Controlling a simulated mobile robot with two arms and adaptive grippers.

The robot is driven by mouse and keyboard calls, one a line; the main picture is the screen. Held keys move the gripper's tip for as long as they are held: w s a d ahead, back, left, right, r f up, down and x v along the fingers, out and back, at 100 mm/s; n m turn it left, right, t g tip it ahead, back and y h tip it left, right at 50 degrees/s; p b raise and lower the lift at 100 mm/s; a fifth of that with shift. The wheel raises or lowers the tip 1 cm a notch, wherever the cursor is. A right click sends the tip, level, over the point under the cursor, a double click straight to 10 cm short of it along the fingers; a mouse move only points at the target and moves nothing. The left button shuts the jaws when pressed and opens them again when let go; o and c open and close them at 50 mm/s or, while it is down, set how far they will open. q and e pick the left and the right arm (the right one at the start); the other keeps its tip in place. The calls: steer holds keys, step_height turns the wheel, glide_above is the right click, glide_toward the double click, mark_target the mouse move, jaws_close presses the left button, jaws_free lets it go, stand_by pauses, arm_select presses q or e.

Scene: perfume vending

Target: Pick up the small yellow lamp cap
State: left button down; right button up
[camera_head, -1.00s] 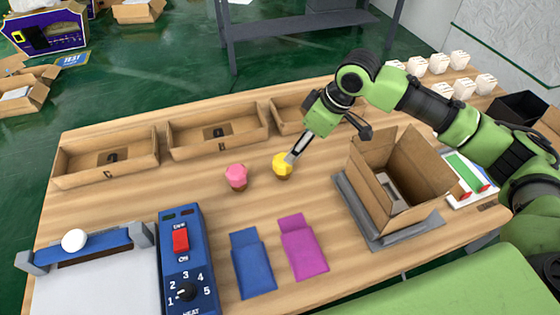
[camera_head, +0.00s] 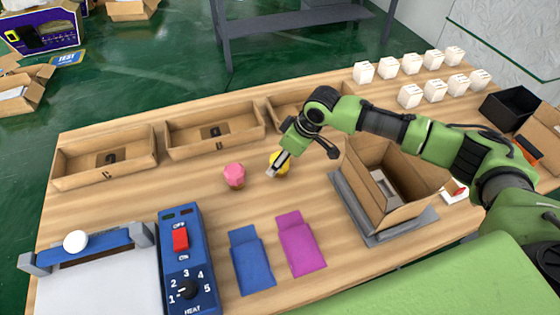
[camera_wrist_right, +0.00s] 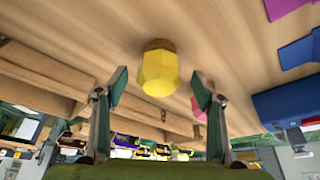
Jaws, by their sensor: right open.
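The small yellow lamp cap (camera_head: 284,160), faceted with a brown base, stands on the wooden table, partly covered by my right gripper in the head view. The right wrist view shows the cap (camera_wrist_right: 158,72) ahead of and between the two fingers. My right gripper (camera_head: 272,172) is open, with its fingertips close in front of the cap; it also shows in the wrist view (camera_wrist_right: 160,80). The fingers do not visibly touch the cap. My left gripper is not in view.
A pink cap (camera_head: 234,176) stands just left of the yellow one. Blue (camera_head: 251,262) and magenta (camera_head: 301,243) pouches lie in front. An open cardboard box (camera_head: 421,214) stands to the right, and shallow bins (camera_head: 107,172) line the back. A heat sealer (camera_head: 189,262) sits front left.

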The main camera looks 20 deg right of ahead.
steer(key=shift+x, duration=1.05)
steer(key=shift+c, duration=0.4)
steer(key=c, duration=1.2)
steer(key=shift+o, duration=0.2)
